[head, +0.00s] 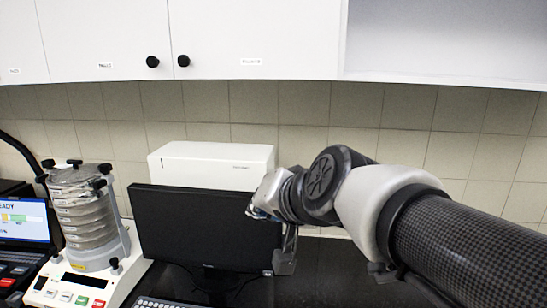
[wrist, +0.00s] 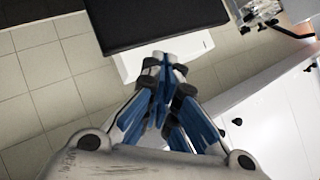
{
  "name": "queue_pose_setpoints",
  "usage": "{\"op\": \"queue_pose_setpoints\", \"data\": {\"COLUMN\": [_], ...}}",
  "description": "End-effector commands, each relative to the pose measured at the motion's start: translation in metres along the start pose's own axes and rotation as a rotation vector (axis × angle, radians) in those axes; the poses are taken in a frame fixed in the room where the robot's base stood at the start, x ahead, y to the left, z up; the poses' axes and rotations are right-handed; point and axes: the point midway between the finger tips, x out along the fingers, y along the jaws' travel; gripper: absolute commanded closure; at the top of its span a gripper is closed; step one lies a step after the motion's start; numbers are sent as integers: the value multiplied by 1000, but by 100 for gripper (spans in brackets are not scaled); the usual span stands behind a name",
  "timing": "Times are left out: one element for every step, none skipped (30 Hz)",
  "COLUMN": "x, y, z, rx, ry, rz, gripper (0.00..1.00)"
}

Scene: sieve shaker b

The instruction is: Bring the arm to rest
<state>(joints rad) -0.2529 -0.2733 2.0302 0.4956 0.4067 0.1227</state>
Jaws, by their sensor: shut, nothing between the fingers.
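My gripper (wrist: 165,62) is shut and empty, with its blue-padded fingers together in the wrist view. In the head view my arm reaches in from the right, and the gripper end (head: 258,207) is in front of the upper right part of a black monitor (head: 195,225). The fingers are small and partly hidden there. In the wrist view a black panel (wrist: 150,22), with a white box (wrist: 135,62) beside it, lies beyond the fingertips. I see no contact with either.
A sieve shaker (head: 85,215) with stacked sieves stands at the left, next to a laptop screen (head: 25,220). A white box-shaped device (head: 205,160) stands behind the monitor. White cabinets (head: 255,35) hang above. Dark counter (head: 325,270) shows bare right of the monitor.

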Motion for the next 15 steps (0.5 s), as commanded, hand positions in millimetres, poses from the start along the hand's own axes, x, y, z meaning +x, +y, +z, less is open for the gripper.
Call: {"op": "queue_pose_setpoints", "data": {"x": [-10,-16,-24,-30,-37,-45,-52,-58,-67,-73,-79,-86,-92,-96,-102], "y": [34,50,72,88,104,126,141,156,176,189,201,216,226,235,245], "z": [29,44,64,79,94,115,130,144,164,177,190,205,216,225,235], "rx": [-42,-67,-99,-122,-143,-169,-188,-205,-226,-238,-251,-265,-275,-281,-289], "ry": [-35,-61,-97,-123,-149,-185,-212,-239,-275,-299,-322,-352,-373,-392,-412], "rz": [49,79,118,148,178,218,248,277,315,342,367,398,419,438,460], "gripper": [100,100,100,100,100,100,100,100,100,100,100,100,100,100,100]}}
